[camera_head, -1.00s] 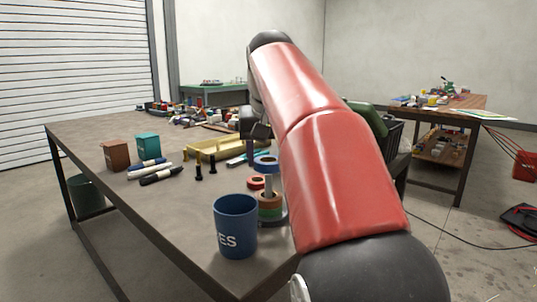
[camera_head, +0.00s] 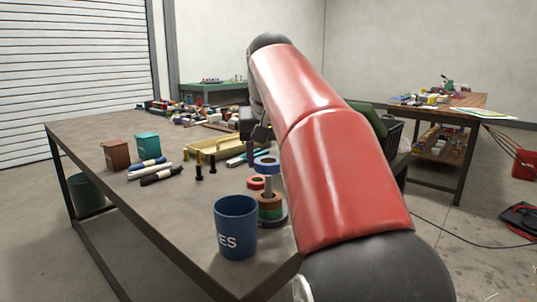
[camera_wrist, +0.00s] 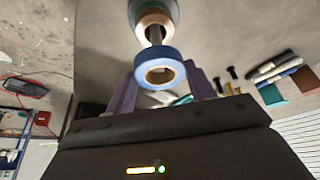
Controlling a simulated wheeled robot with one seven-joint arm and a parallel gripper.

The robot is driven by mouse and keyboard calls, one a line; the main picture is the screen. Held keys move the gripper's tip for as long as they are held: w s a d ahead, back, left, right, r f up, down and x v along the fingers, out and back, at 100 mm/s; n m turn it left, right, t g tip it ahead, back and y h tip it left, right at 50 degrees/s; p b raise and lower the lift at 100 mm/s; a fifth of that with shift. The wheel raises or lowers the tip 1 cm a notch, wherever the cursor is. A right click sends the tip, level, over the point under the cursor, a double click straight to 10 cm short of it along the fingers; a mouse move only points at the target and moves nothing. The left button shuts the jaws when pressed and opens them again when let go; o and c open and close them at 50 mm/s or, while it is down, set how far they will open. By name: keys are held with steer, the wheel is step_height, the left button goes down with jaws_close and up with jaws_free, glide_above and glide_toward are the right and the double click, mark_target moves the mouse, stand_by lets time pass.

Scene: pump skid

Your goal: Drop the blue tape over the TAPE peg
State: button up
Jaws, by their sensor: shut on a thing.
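The blue tape (camera_wrist: 160,65) is a ring held between the purple fingers of my gripper (camera_wrist: 161,82) in the wrist view. In the head view the blue tape (camera_head: 266,162) shows just behind and above the top of the grey TAPE peg (camera_head: 268,186). My arm covers part of the gripper there. The peg (camera_wrist: 155,35) stands upright with brown and green tape rolls (camera_head: 269,206) stacked at its foot. In the wrist view its tip reaches the tape's rim, and the tape's hole looks empty. I cannot tell the exact gap between tape and peg.
A blue cup (camera_head: 236,228) stands close in front of the peg. The table's front left is clear.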

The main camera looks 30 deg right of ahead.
steer(key=shift+f, duration=0.4)
steer(key=o, duration=0.9)
steer(key=shift+o, duration=0.2)
steer(key=p+v, duration=0.1)
steer(key=v, duration=0.6)
steer(key=shift+r, duration=0.4)
steer(key=shift+s, duration=0.15)
